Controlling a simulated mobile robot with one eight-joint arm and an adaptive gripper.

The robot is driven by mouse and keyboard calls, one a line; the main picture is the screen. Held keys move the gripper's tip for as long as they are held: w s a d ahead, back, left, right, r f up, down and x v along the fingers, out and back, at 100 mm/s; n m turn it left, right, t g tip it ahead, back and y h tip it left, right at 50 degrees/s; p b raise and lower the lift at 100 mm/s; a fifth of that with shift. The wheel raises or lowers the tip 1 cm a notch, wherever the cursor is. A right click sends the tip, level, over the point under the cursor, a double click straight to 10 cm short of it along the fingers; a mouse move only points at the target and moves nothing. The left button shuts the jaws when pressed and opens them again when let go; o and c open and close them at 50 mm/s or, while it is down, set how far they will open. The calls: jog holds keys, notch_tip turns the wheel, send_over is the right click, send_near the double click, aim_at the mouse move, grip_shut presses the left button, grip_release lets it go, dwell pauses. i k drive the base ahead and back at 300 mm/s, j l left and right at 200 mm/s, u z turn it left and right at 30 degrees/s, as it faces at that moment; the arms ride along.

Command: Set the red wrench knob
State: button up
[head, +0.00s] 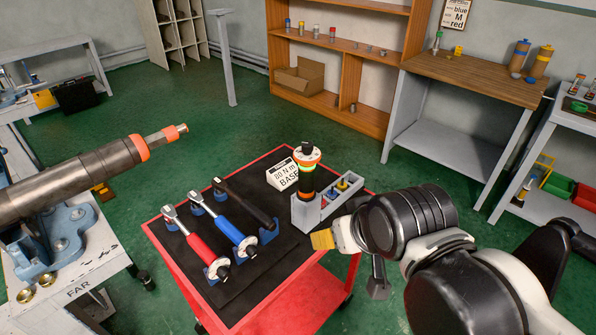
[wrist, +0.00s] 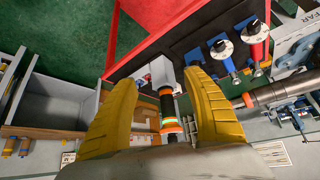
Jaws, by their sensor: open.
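The red wrench (head: 198,240) lies on the black mat of a red cart, leftmost of three wrenches. Its round silver and black knob (head: 221,271) is at the near end. In the wrist view the red wrench's knob (wrist: 257,30) shows at the upper right, beside the blue wrench's knob (wrist: 222,48). My gripper (head: 323,239) is at the right side of the cart, apart from the red wrench. In the wrist view my gripper's yellow fingers (wrist: 162,80) are spread, with the upright black and orange tool (wrist: 168,108) seen between them; I cannot tell any contact.
The blue wrench (head: 229,230) and black wrench (head: 246,203) lie beside the red one. The banded upright tool (head: 306,175) stands in a grey holder (head: 306,212) near a "80 N m BASE" sign (head: 283,174). A thick pipe (head: 80,180) juts in at left. Green floor is open behind the cart.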

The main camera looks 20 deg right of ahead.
aim_at(224, 273)
jog(key=k+z, duration=0.15)
jog(key=k, duration=1.35)
